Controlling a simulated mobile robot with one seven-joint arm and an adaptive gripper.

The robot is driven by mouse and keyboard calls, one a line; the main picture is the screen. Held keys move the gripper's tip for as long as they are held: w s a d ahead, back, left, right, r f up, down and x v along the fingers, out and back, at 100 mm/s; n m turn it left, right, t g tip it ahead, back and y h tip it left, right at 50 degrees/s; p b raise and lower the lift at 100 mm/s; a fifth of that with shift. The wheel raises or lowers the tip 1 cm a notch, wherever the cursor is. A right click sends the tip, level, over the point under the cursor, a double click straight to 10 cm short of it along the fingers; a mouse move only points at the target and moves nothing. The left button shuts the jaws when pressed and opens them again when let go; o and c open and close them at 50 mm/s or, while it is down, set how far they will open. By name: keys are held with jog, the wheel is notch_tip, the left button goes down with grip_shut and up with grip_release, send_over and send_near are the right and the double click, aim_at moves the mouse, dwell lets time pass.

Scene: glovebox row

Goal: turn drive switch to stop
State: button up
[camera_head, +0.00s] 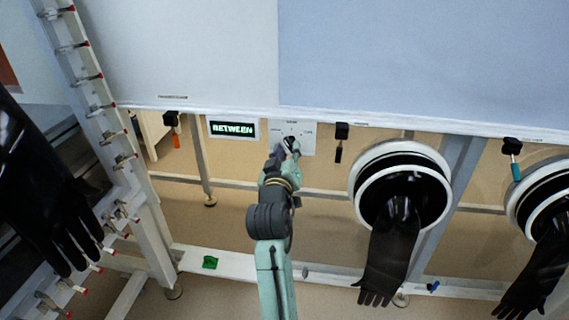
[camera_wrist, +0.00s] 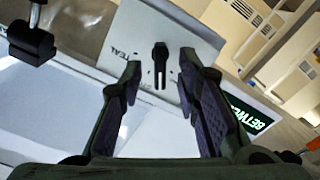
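The drive switch is a small black knob (camera_wrist: 160,56) on a white plate (camera_wrist: 198,42) with partly readable lettering. The plate also shows in the head view (camera_head: 306,147), where my gripper (camera_head: 289,146) covers part of it. In the wrist view my gripper (camera_wrist: 160,65) is open. One finger is on each side of the knob, with a gap visible on both sides. I cannot tell how far the fingertips are from the plate. A lit display (camera_head: 233,129) left of the plate reads "BETWEEN" in green; part of it shows in the wrist view (camera_wrist: 248,113).
Black gloves hang from round white ports; the nearest port (camera_head: 357,190) is right of my arm. Black-topped hanging tools flank the panel, one orange-handled (camera_head: 174,131) and one dark (camera_head: 340,142). A white frame with red-tipped valves (camera_head: 100,109) stands left. A green item (camera_head: 210,262) lies on the lower rail.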

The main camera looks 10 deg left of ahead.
jog(key=s, duration=1.1)
